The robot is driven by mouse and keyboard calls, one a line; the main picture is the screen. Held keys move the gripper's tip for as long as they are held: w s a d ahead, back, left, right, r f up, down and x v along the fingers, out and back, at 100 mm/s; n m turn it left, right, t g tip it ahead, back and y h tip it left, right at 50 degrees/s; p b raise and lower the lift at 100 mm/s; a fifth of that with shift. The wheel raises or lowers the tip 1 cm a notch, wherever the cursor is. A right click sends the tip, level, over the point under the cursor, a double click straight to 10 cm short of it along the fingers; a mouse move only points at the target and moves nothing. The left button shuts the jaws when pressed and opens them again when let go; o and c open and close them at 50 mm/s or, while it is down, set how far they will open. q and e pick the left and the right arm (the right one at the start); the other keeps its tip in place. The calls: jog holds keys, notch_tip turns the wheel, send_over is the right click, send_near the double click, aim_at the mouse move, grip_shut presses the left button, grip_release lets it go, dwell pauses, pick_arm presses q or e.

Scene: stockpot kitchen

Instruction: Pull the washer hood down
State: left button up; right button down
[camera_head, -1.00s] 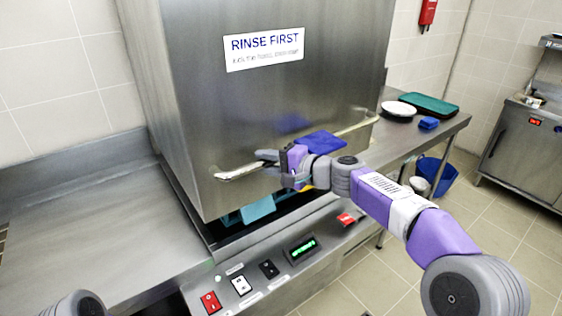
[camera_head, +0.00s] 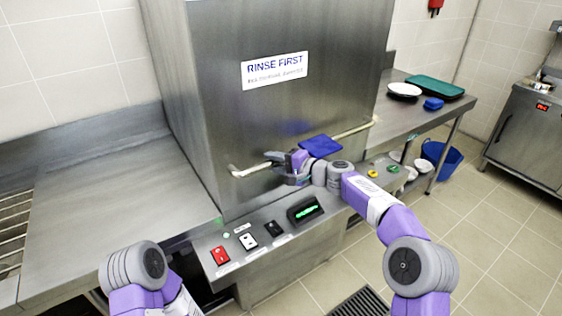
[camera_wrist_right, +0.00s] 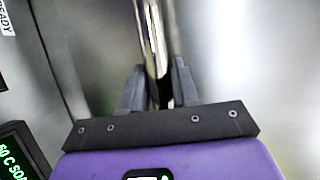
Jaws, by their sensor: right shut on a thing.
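The washer hood (camera_head: 270,120) is a tall steel box with a "RINSE FIRST" label, in the middle of the head view. Its lower edge is down at the control panel (camera_head: 268,236), and no opening shows beneath its front. A bar handle (camera_head: 350,131) runs across the hood's front. My right gripper (camera_head: 276,164) is shut on the handle, left of its middle. In the right wrist view the handle (camera_wrist_right: 155,45) runs between the two fingers (camera_wrist_right: 158,88). My left arm shows at the bottom left, but its gripper is out of view.
Steel counters flank the washer; the left one (camera_head: 110,190) is bare. The right counter holds a white plate (camera_head: 404,90), a green tray (camera_head: 434,86) and a blue item (camera_head: 433,104). A blue bucket (camera_head: 440,160) stands below.

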jog(key=shift+f, duration=0.45)
jog(key=c, duration=0.9)
grip_release()
jog(key=shift+r, duration=0.1)
jog(key=shift+r, duration=0.1)
jog(key=v, duration=0.7)
jog(key=shift+s+d, duration=0.15)
jog(key=shift+s, duration=0.05)
